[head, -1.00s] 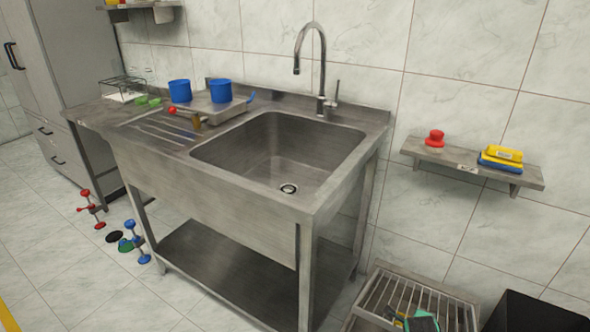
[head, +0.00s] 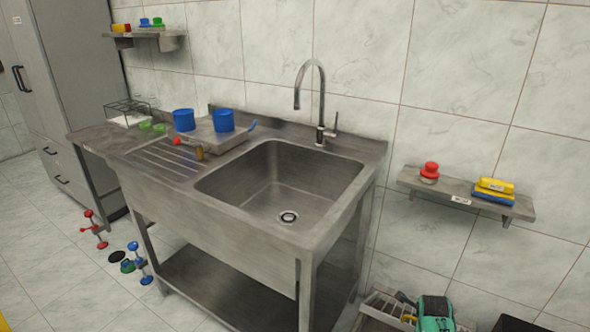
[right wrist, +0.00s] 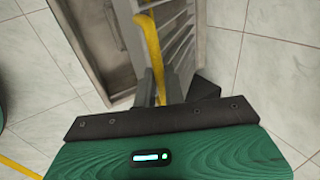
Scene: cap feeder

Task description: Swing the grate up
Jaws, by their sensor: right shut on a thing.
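The grey slatted grate (head: 384,303) shows at the bottom edge of the head view, cut off by the picture's edge. In the right wrist view the grate (right wrist: 181,48) is seen at a steep slant beside its grey metal frame (right wrist: 97,50); its exact angle is hard to tell. A curved yellow handle (right wrist: 152,45) runs along the grate. My right gripper (right wrist: 160,88) is shut on the yellow handle, its grip partly hidden by the dark edge of its body. In the head view my green right gripper (head: 408,300) is at the grate. My left gripper is not in view.
A steel sink unit (head: 240,235) stands left of the grate. A wall shelf (head: 465,195) with a red-topped item and yellow and blue blocks hangs above it. A black bin (head: 515,324) is at the right. Coloured valve-like parts (head: 138,262) are on the floor at left.

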